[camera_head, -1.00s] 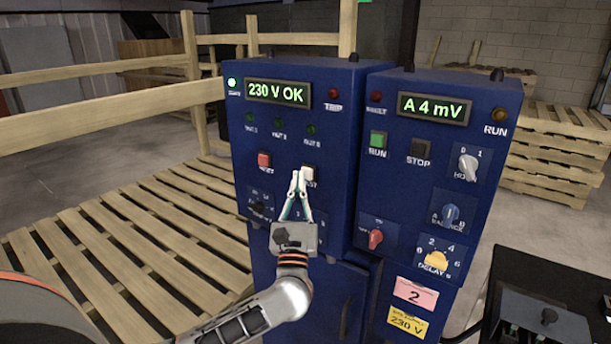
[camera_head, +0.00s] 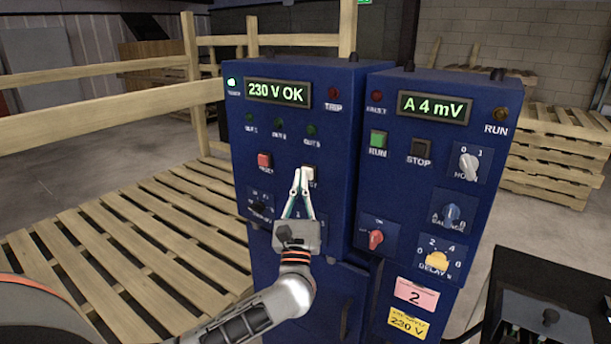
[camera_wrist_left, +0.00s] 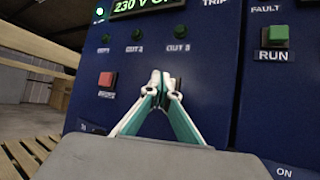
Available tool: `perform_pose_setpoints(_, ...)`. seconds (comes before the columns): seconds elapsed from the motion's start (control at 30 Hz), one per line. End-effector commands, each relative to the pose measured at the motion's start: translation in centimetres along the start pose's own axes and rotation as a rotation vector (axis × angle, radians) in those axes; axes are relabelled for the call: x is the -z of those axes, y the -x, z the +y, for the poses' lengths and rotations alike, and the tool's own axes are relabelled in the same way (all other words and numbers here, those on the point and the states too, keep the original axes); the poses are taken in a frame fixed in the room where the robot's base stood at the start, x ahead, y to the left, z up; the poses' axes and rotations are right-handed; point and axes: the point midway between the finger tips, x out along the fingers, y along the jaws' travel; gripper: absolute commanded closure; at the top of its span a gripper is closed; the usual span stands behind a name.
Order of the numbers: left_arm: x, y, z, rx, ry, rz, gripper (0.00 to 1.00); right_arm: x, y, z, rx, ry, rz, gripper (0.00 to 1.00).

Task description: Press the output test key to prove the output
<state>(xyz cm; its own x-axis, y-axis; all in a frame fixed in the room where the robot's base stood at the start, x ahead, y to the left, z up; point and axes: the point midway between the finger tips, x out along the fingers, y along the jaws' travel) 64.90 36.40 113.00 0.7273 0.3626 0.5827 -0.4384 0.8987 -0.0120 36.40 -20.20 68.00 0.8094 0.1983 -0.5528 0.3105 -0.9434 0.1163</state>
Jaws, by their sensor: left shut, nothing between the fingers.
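The output test key is a white square button (camera_head: 309,173) on the left blue cabinet (camera_head: 345,130), its label partly hidden by my gripper. My left gripper (camera_head: 300,172) is shut and empty, with its fingertips at the key's left edge in the head view. I cannot tell whether they touch it. In the left wrist view the shut fingertips (camera_wrist_left: 164,76) cover most of the key; only a dark edge shows behind them. The left display (camera_head: 277,92) reads "230 V OK". The three OUT lamps (camera_head: 279,126) look dark green. My right gripper is not in view.
A red reset button (camera_head: 264,160) sits left of the key, with a dark knob (camera_head: 257,206) below it. The right cabinet carries a green RUN button (camera_head: 377,139), a STOP button (camera_head: 420,148) and several knobs. A wooden rail (camera_head: 110,115) stands at left.

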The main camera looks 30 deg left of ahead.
Motion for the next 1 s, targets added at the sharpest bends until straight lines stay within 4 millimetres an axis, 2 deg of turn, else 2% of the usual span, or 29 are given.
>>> perform_pose_setpoints(0.77,0.28,-0.42,-0.28,0.000,0.000,0.000,1.00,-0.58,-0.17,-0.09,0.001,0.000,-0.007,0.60)
perform_pose_setpoints(1.0,-0.03,0.01,0.01,0.001,0.000,0.000,1.00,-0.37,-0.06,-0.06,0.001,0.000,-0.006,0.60)
